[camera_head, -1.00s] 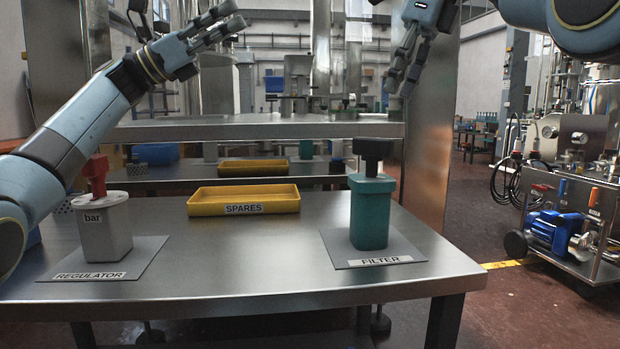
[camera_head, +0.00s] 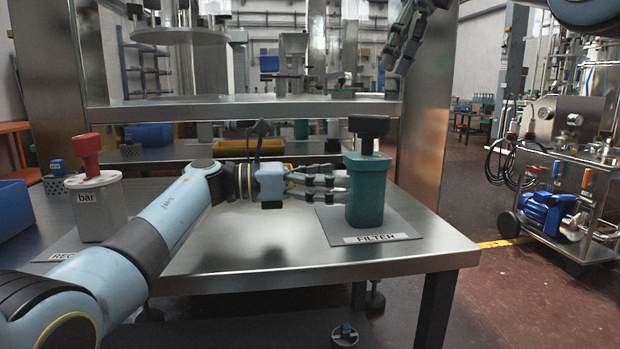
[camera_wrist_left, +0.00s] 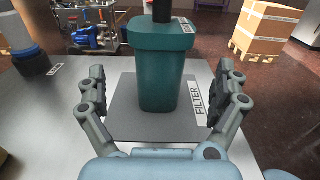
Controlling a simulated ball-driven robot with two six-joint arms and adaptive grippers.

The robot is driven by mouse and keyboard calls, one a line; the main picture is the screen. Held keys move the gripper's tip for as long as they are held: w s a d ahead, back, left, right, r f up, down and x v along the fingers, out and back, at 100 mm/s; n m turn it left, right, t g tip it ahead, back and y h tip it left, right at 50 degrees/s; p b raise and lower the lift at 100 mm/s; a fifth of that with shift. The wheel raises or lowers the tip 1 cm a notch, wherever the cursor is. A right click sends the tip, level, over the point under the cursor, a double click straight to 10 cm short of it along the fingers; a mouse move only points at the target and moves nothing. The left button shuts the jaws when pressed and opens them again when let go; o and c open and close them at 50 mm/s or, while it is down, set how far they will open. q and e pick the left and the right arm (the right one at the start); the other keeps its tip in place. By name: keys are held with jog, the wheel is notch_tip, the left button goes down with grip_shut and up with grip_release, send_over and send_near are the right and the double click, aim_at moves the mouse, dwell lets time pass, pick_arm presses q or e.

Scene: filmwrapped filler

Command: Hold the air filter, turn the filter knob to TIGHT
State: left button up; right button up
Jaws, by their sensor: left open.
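The teal air filter (camera_head: 367,190) stands upright on a grey mat labelled FILTER (camera_head: 400,228) at the right of the bench. Its black knob (camera_head: 369,130) sits on top. My left gripper (camera_head: 338,181) is at the filter's left side, at about mid-body height. In the left wrist view the filter (camera_wrist_left: 160,75) stands ahead between the open fingers (camera_wrist_left: 162,95), with a gap on both sides. The knob is cut off at the top there. My right gripper (camera_head: 396,62) hangs above and behind the filter, empty; its fingers overlap in the view.
A white regulator (camera_head: 100,207) with a red knob stands at the left. The yellow SPARES tray (camera_head: 252,147) lies behind my left arm. A blue bin (camera_head: 12,211) is at the left edge. A steel shelf (camera_head: 250,108) crosses above the back of the bench.

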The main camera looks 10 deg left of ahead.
aim_at(366, 176)
pick_arm(q)
jog(key=x, duration=0.6)
jog(key=shift+d, duration=0.3)
jog(key=c, duration=1.8)
jog(key=o, duration=1)
jog(key=c, duration=0.8)
jog(key=shift+o, duration=0.2)
